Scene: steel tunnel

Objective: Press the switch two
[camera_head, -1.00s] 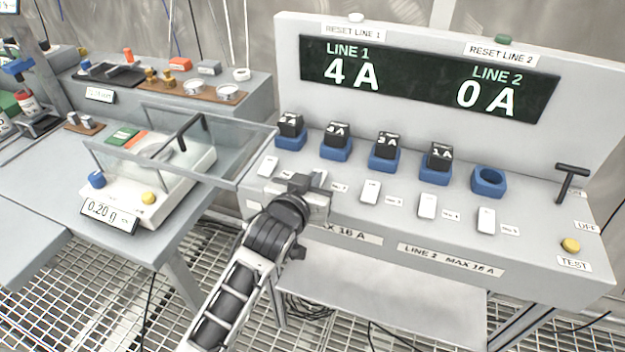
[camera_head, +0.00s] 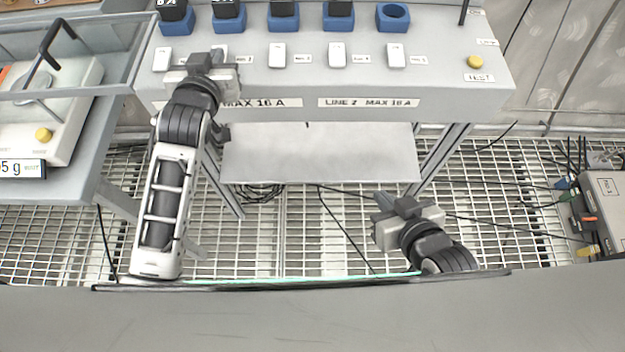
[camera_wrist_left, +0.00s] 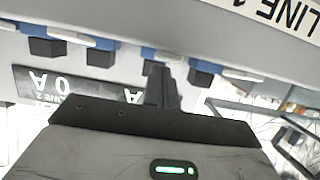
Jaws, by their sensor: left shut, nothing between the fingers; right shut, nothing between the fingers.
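The sloped panel carries a row of white switches. The second switch from the left (camera_head: 219,50) is mostly hidden behind my left gripper (camera_head: 207,58). My left gripper is shut and empty over that spot; whether it touches the switch I cannot tell. In the left wrist view the shut fingers (camera_wrist_left: 160,85) point toward the panel, which appears upside down. To the left of switch two is the first switch (camera_head: 161,59), to its right the third (camera_head: 277,55). My right gripper (camera_head: 384,204) is shut and empty, low in front of the panel's lower shelf.
Blue sockets line the panel behind the switches; the rightmost socket (camera_head: 393,17) is empty. A yellow test button (camera_head: 475,62) is at the panel's right. A glass-shielded scale (camera_head: 60,115) stands left of the panel. A grey shelf (camera_head: 320,155) hangs below.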

